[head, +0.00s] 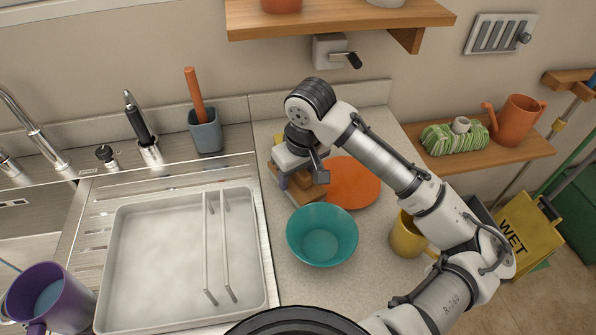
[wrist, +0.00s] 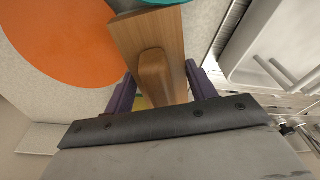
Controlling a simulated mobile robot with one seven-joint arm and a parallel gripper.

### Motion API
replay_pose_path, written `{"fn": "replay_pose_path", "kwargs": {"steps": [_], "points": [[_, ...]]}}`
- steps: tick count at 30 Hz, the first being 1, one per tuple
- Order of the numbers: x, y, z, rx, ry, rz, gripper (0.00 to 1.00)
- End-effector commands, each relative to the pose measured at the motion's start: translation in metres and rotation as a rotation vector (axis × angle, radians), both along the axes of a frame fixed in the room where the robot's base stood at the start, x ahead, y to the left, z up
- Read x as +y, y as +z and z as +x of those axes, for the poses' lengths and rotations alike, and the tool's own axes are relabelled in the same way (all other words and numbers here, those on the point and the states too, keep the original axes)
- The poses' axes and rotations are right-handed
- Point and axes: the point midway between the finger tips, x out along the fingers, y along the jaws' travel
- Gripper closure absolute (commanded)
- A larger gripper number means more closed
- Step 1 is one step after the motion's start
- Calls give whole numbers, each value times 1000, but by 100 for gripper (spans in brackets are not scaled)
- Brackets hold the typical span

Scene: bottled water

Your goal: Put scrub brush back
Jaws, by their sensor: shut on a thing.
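A wooden block with a raised wooden grip, which looks like the scrub brush (head: 312,192), is under my gripper on the right counter. It also shows in the wrist view (wrist: 174,38). My gripper (head: 300,176) points down, its purple fingers on either side of the raised grip, shut on it. I cannot tell whether the brush touches the counter; its underside is hidden. A blue-grey cup (head: 206,132) with an orange-red handle standing in it is at the back of the sink unit.
A teal bowl (head: 322,236) stands just in front of the brush, and an orange plate (head: 355,184) lies to its right. A yellow mug (head: 405,238) is farther right. A dish rack tray (head: 165,260) is at left. A wooden shelf (head: 345,18) overhangs the back.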

Motion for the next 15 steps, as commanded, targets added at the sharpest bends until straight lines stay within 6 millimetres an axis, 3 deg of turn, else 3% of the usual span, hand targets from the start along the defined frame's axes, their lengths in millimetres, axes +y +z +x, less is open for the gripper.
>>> {"fn": "replay_pose_path", "kwargs": {"steps": [14, 15], "points": [[0, -12, 0, -1, 1, 0, 69], [0, -12, 0, 0, 1, 1, 43]]}}
